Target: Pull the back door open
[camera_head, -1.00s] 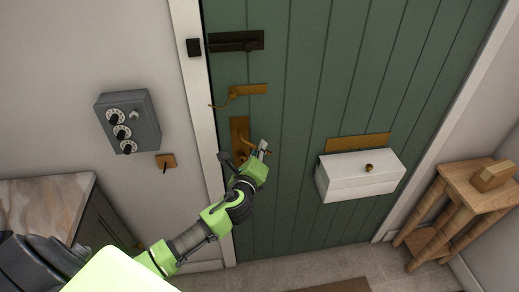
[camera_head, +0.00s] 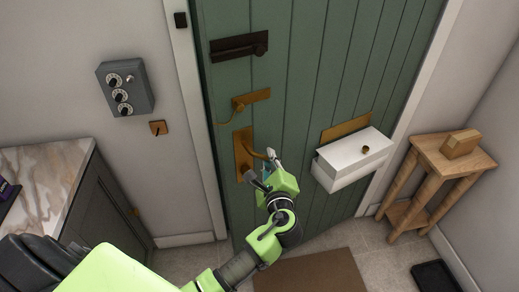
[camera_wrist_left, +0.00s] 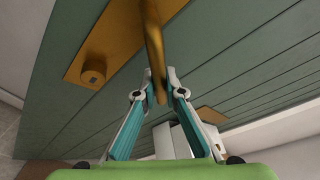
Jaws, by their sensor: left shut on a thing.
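The green back door (camera_head: 310,90) stands a little ajar, its left edge swung out from the white frame (camera_head: 190,90). Its brass lever handle (camera_head: 243,150) sits on a plate near that edge. My left gripper (camera_head: 263,168) is at the lever. In the left wrist view, the lever (camera_wrist_left: 152,35) runs down between the two fingertips (camera_wrist_left: 160,84), which are shut on it. The dark bolt (camera_head: 235,47) is drawn clear of its keep (camera_head: 181,20) on the frame. A brass latch (camera_head: 250,98) is above the handle. My right gripper is not in view.
A white letter box (camera_head: 350,160) juts from the door's right side. A wooden stand (camera_head: 430,165) is at the right wall. A marble-topped cabinet (camera_head: 55,170) stands at the left. A brown mat (camera_head: 315,272) lies on the floor before the door.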

